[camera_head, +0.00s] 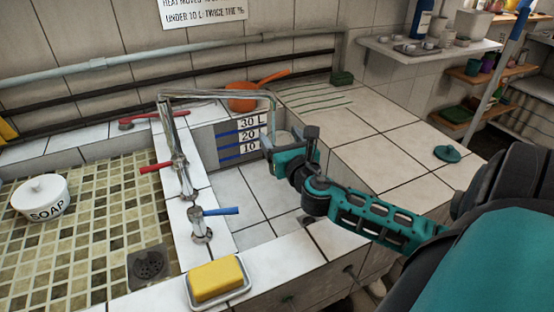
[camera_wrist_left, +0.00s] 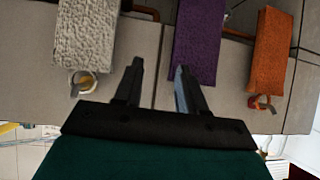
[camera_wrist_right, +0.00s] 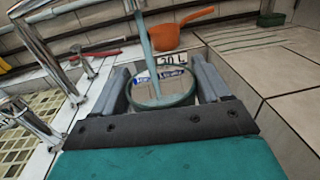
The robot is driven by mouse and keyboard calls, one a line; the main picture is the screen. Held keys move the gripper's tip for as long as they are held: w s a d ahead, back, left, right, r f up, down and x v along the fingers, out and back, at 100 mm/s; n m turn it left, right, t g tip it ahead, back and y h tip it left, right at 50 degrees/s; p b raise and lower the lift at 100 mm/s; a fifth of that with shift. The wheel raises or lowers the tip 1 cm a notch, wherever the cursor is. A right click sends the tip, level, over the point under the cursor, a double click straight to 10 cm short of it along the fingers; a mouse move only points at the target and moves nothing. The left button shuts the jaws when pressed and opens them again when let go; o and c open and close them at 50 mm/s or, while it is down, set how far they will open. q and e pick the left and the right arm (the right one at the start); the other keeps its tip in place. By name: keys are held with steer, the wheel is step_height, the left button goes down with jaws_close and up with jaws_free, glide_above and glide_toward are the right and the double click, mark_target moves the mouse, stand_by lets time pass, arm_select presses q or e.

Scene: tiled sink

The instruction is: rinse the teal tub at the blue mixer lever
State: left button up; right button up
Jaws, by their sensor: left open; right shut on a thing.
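The teal tub (camera_wrist_right: 165,104) is between the fingers of my right gripper (camera_wrist_right: 160,88), which is shut on it. A pale stream of water (camera_wrist_right: 147,50) falls into the tub. In the head view my right gripper (camera_head: 277,146) is in the sink basin below the long chrome spout (camera_head: 225,93), and hides much of the tub. The blue mixer lever (camera_head: 221,211) points right on its chrome tap, nearer than the gripper. My left gripper (camera_wrist_left: 158,78) is open and empty in the left wrist view, outside the head view.
A red lever (camera_head: 156,168) and an orange pan (camera_head: 243,97) are near the spout. A soap dish with a yellow bar (camera_head: 216,279) sits on the front ledge. Hanging cloths, one purple (camera_wrist_left: 201,40), face my left gripper. The right counter (camera_head: 390,150) is mostly clear.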

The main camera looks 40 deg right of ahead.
steer(key=shift+w+a+r, duration=0.1)
steer(key=shift+r, duration=0.05)
steer(key=shift+w+a, duration=0.25)
steer(key=shift+s+d, duration=0.2)
steer(key=shift+s+d+p, duration=0.2)
steer(key=shift+d+p, duration=0.05)
steer(key=shift+p, duration=0.05)
steer(key=shift+s, duration=0.1)
stand_by(0.3)
steer(key=shift+s+a+p, duration=0.35)
steer(key=shift+s+a, duration=0.55)
steer(key=shift+s+a+p, duration=0.4)
steer(key=shift+s+a, duration=1.35)
steer(key=shift+s, duration=0.3)
